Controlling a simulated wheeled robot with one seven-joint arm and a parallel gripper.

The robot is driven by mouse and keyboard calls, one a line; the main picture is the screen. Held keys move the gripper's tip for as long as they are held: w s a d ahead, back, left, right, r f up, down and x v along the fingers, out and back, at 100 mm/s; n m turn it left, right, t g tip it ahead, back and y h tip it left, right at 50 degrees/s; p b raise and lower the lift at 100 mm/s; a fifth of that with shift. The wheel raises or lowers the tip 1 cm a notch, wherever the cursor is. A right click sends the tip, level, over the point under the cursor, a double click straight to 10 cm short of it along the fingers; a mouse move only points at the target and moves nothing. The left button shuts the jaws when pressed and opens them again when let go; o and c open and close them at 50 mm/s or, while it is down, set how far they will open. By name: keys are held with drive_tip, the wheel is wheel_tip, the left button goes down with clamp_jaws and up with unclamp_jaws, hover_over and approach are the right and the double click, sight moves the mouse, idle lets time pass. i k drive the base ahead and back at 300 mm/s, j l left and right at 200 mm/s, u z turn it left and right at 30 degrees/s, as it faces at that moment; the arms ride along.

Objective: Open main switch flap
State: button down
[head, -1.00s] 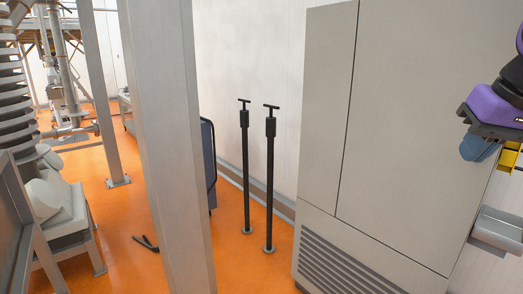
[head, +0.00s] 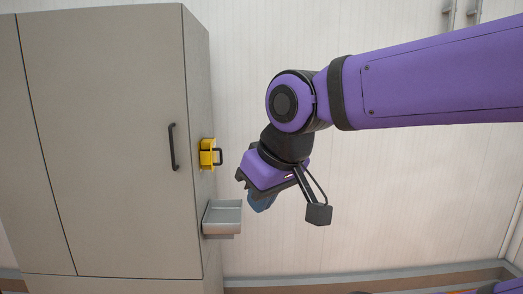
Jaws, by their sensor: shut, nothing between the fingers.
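A yellow box (head: 207,153) with a small black handle (head: 218,157) is mounted on the right side of the tall grey cabinet (head: 110,140). It looks like the main switch with its flap, which appears shut. My gripper (head: 261,201) hangs to the right of the yellow box and a little lower in the picture, apart from it. Its fingers point downward and look shut and empty. The purple hand partly hides them.
A grey open tray (head: 222,217) sticks out from the cabinet side below the yellow box, near my gripper. The cabinet front has a black door handle (head: 172,147).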

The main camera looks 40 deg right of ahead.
sight(208, 161)
drive_tip(key=l+z, duration=0.35)
drive_tip(key=l, duration=0.3)
drive_tip(key=i+l+z, duration=0.15)
drive_tip(key=i, duration=0.25)
drive_tip(key=i+l+z, duration=0.2)
drive_tip(key=i, duration=0.2)
drive_tip(key=j, duration=0.1)
